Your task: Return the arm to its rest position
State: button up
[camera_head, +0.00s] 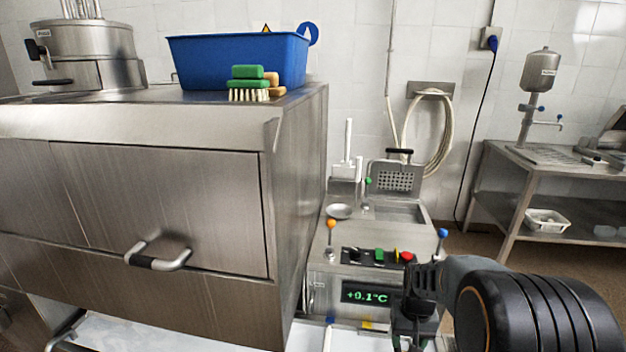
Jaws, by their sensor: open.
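My arm shows at the lower right, with a thick black ribbed joint close to the camera. My gripper (413,318) is at its left end, dark and partly cut off by the bottom of the view. It is in front of the right part of a steel machine (325,283), whose green display reads +0.1°C. I see nothing held in the gripper, though its fingertips are hard to make out. A perforated basket (396,179) with a dark handle stands at the back of the machine, beside an open steel well.
A large steel cabinet (160,205) with a bar handle fills the left. On it are a blue tub (235,62), brushes (249,86) and a steel pot (90,55). Levers with orange and blue knobs rise from the machine. A steel table (545,165) stands at the right.

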jog(key=s+a+r+t+p, duration=0.1)
jog(key=s+a+r+p, duration=0.1)
jog(key=r, duration=0.5)
jog(key=s+a+r+n+t+p, duration=0.1)
jog(key=s+a+r+p, duration=0.2)
jog(key=r, duration=0.5)
jog(key=s+a+r+n+t+p, duration=0.1)
jog(key=s+a+r+t+p, duration=0.1)
jog(key=s+r+p, duration=0.2)
jog(key=shift+s+a+p+v, duration=0.25)
jog(key=shift+a+p+v, duration=0.1)
jog(key=shift+v, duration=1.6)
jog(key=shift+s, duration=0.3)
